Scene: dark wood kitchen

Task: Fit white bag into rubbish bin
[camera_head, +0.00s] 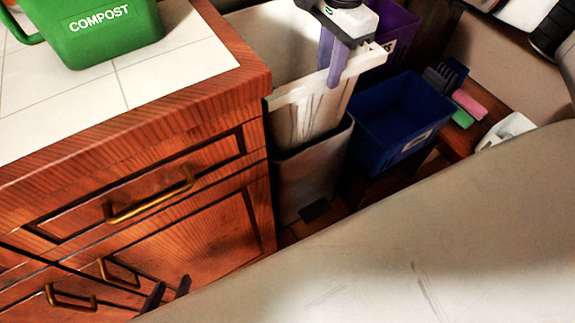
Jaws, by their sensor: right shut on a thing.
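The white bag (312,112) hangs from my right gripper (338,62), which is shut on its upper edge at the right. The bag stands upright with its lower part inside the top of the grey rubbish bin (308,178). Its wide rim is above the bin's rim, and its bottom is hidden. My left gripper (167,293) shows only as two dark fingertips low in front of the cabinet. They are apart with nothing seen between them.
A wooden cabinet (190,240) with brass handles stands left of the bin, with a green compost container (105,40) on its tiled top. A blue bin (400,118) and a purple bin (395,38) stand to the right. My large pale body part covers the lower right.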

